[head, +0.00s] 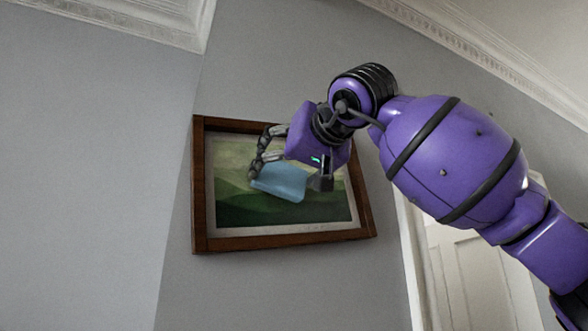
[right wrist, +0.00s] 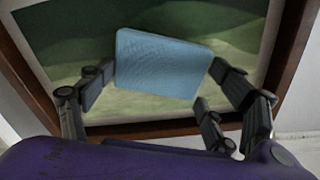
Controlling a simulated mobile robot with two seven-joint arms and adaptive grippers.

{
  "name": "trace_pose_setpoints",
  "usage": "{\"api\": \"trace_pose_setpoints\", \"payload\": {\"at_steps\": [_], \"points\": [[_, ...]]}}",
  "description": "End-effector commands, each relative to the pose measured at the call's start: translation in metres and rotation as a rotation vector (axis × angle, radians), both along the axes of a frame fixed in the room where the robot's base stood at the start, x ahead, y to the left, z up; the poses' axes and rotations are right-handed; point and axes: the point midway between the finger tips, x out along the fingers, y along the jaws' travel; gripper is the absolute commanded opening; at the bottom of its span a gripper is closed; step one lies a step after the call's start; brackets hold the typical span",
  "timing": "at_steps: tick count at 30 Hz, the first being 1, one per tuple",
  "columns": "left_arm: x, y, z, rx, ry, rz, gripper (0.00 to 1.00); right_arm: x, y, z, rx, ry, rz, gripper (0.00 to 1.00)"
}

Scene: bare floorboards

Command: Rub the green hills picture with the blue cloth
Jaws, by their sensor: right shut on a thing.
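The green hills picture (head: 230,207) hangs on the grey wall in a brown wooden frame. The picture also fills the upper part of the right wrist view (right wrist: 75,40). My right gripper (head: 290,182) is in front of the picture, shut on the blue cloth (head: 280,184). In the right wrist view the cloth (right wrist: 162,65) is a flat light-blue pad at the fingertips, over the picture. I cannot tell whether the cloth touches the picture surface. The gripper and cloth hide the middle of the picture. My left gripper is not in view.
A wall corner runs down just left of the frame. A white door (head: 468,275) with white trim is to the lower right, behind my right arm. White moulding (head: 140,20) runs along the ceiling. The wall left of the picture is bare.

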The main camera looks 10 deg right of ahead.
Motion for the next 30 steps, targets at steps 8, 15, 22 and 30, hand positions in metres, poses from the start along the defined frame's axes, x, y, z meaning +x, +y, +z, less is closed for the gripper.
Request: {"api": "trace_pose_setpoints", "payload": {"at_steps": [8,15,22,30], "points": [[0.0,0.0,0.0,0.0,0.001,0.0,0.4,-0.007,0.023,-0.005,-0.004,0.002,0.001,0.61],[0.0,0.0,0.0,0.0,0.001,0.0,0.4,-0.01,0.031,-0.007,-0.003,0.002,0.001,0.61],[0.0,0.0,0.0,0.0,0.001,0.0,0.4,-0.016,0.048,-0.009,-0.004,0.002,0.002,0.61],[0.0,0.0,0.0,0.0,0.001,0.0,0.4,-0.02,0.059,-0.009,-0.001,0.001,0.0,0.61]]}}
